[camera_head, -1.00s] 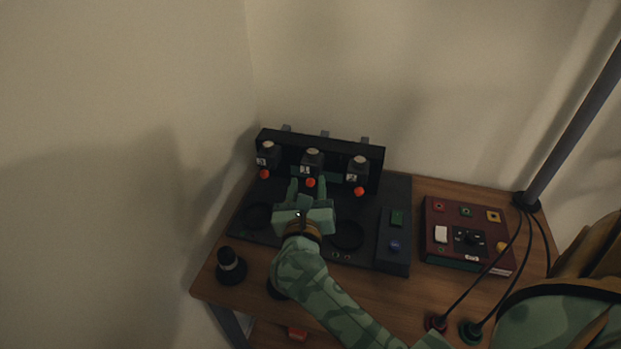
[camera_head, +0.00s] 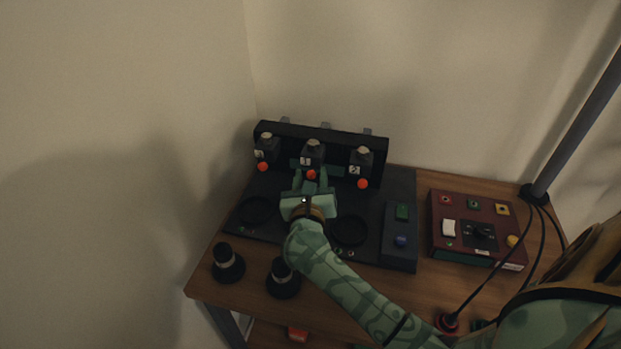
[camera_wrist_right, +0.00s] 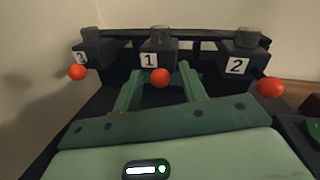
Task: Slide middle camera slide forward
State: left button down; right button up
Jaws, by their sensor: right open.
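The middle camera slide (camera_head: 313,152) is a dark block labelled 1 with an orange-red ball knob (camera_head: 311,175) in front. It also shows in the right wrist view (camera_wrist_right: 158,58), between blocks labelled 3 (camera_head: 267,147) and 2 (camera_head: 361,161). My right gripper (camera_head: 312,178) is green and open. In the right wrist view its fingers (camera_wrist_right: 159,80) stand on either side of the middle ball knob (camera_wrist_right: 160,78), with gaps visible on both sides. I cannot tell whether either finger touches the block behind. My left gripper is not in view.
The dark rig base (camera_head: 290,235) carries round rings and a side panel with green and blue buttons. Two black cylinders (camera_head: 228,264) stand at the table's front edge. A dark red control box (camera_head: 470,250) sits to the right. A wall lies close behind.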

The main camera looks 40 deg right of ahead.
grip_shut()
jog(key=v, duration=0.4)
jog(key=shift+w+a+p, duration=0.2)
jog(key=shift+a+p, duration=0.2)
grip_release()
